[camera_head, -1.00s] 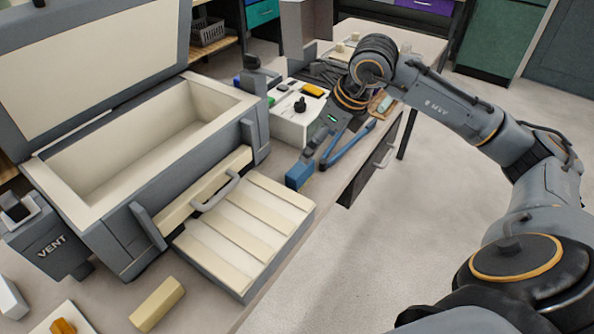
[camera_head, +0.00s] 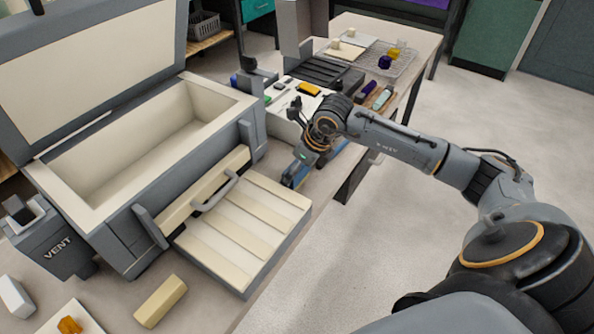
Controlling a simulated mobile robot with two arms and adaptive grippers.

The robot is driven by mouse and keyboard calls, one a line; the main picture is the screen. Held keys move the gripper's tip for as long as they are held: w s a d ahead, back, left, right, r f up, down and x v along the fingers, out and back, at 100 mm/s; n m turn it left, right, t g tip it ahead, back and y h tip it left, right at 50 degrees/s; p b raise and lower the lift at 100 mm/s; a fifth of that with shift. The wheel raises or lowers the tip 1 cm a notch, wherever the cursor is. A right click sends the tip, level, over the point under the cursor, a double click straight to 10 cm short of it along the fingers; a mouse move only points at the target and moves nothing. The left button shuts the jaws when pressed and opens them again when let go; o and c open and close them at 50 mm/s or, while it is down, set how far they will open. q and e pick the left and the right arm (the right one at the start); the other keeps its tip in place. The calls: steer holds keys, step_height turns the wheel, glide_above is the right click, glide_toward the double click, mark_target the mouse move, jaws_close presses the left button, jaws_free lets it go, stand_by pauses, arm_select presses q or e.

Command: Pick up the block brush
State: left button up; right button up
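My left gripper is not in view.
The open kiln (camera_head: 70,190) and its slatted cream tray (camera_head: 245,225) stand left of my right gripper. A white box (camera_head: 283,122) with a dark knob stands behind it. A wire rack (camera_head: 400,62) is farther back. A cream block (camera_head: 160,301) lies at the front.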

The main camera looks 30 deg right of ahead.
steer(key=c, duration=1.1)
steer(key=shift+o, duration=0.2)
steer(key=shift+r, duration=0.5)
steer(key=v, duration=0.1)
steer(key=b+v, duration=0.1)
steer(key=shift+w+r+b, duration=0.2)
steer(key=shift+r+b, duration=0.1)
steer(key=shift+r, duration=0.05)
steer(key=s+d+r+b, duration=0.4)
steer(key=s+r+b, duration=0.2)
steer(key=s+r, duration=0.3)
steer(key=shift+s+r+b, duration=0.2)
steer(key=shift+s+b, duration=0.1)
steer(key=shift+s, duration=1.7)
steer(key=shift+d, duration=0.1)
steer(key=shift+s, duration=0.1)
